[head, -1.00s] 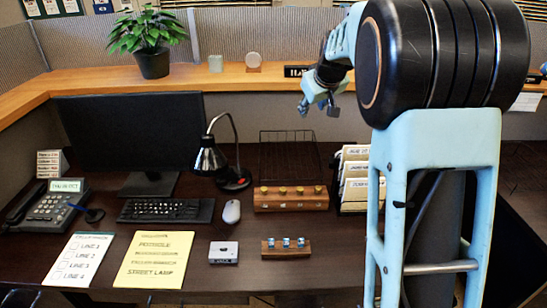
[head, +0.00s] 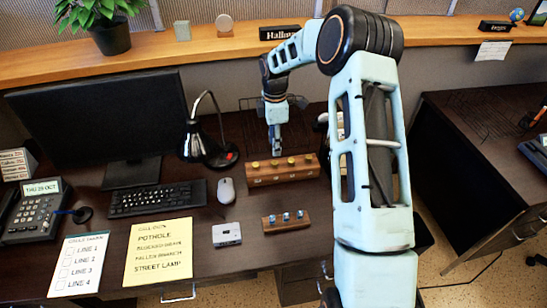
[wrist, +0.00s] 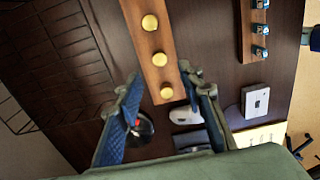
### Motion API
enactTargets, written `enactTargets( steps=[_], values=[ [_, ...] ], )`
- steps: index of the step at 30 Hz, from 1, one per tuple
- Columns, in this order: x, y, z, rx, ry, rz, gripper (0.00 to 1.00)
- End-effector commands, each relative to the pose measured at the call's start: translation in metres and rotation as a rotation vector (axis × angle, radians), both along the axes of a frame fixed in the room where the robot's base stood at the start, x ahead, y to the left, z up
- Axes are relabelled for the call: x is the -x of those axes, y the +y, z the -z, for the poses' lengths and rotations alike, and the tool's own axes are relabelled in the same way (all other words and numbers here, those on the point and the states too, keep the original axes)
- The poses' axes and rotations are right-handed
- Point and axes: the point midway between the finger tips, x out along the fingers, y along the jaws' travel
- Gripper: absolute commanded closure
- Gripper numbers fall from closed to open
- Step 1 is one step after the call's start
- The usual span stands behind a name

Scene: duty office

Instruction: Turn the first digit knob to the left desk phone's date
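A wooden block with several gold knobs (head: 258,182) stands on the desk, with gold knobs also in the wrist view (wrist: 159,59). A smaller wooden block with three blue-and-white dials (head: 286,220) lies nearer the front; its dials also show in the wrist view (wrist: 260,28). Their settings are too small to read. The left desk phone (head: 38,216) has a lit display (head: 41,187) reading about "THU 2? OCT", with the second digit unclear. My gripper (head: 277,150) points down over the back of the gold-knob block. In the wrist view its fingers (wrist: 159,75) are apart and empty.
A black lamp (head: 205,140) stands left of my gripper and a wire tray (head: 250,115) behind it. A mouse (head: 227,190), keyboard (head: 157,198), small white box (head: 227,235) and yellow sheet (head: 158,250) lie to the left. Another desk (head: 470,190) is at the right.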

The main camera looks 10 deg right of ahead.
Motion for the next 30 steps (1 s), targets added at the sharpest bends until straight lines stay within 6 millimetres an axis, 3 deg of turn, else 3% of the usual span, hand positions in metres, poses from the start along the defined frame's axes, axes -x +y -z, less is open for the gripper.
enactTargets(
  steps=[6,13,25,30],
  values=[
    [0.001,0.001,0.043,-0.001,0.004,0.002,0.65],
    [0.000,0.001,0.075,-0.001,0.001,0.002,0.65],
    [0.000,0.000,0.083,0.000,-0.001,0.003,0.65],
    [0.000,0.000,0.083,0.000,-0.001,0.003,0.83]
  ],
)
